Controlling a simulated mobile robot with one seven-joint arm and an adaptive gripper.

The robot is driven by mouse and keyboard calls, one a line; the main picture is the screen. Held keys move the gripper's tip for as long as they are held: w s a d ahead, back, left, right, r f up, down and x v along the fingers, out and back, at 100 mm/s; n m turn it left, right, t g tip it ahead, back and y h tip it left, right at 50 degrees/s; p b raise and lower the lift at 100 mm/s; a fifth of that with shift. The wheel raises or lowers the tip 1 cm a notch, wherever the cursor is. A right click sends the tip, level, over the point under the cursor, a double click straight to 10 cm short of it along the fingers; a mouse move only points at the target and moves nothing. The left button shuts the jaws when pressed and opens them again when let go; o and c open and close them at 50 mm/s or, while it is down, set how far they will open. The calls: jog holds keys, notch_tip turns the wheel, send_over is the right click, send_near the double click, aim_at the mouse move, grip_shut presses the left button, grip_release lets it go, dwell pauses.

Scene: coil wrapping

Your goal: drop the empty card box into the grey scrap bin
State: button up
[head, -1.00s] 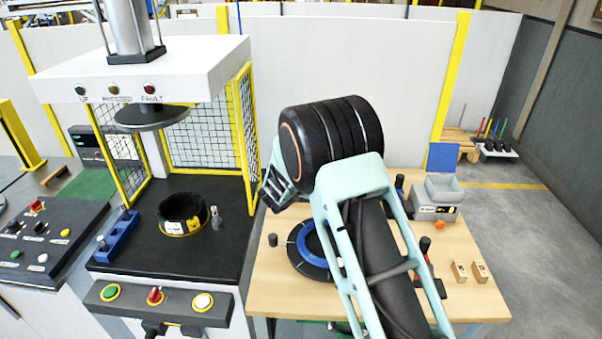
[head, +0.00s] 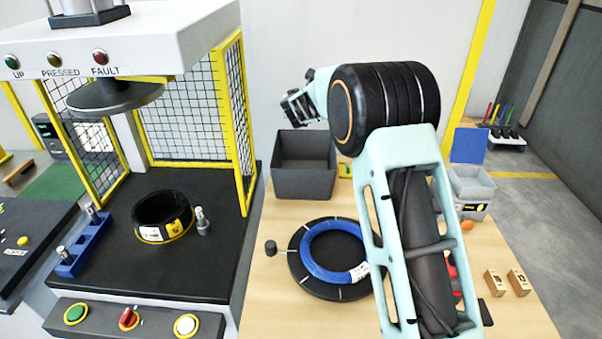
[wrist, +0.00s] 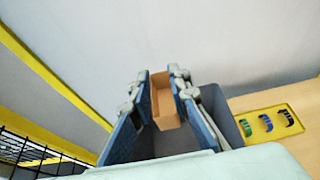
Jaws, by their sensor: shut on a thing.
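The open-topped brown card box (wrist: 164,103) is between the two fingers of my gripper (wrist: 161,85) in the wrist view. In the head view my gripper (head: 300,106) is at the back of the table, above the grey scrap bin (head: 303,184); I cannot make out the box there. The bin is an open, dark grey tub standing on the table. In the wrist view its wall (wrist: 222,110) shows beyond and beside the fingers, with the box over its opening. The fingers hide part of the bin.
A round black stand (head: 330,285) with a blue coil (head: 333,245) is in front of the bin. A press with a yellow mesh guard (head: 230,110) stands left. A yellow tray (wrist: 268,125) with coloured clips lies right of the bin.

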notch_tip(320, 180, down, 6)
jog(key=b, duration=0.4)
jog(key=shift+b, duration=0.4)
jog(key=o, duration=0.8)
jog(key=shift+s, duration=0.1)
jog(key=v, duration=1.2)
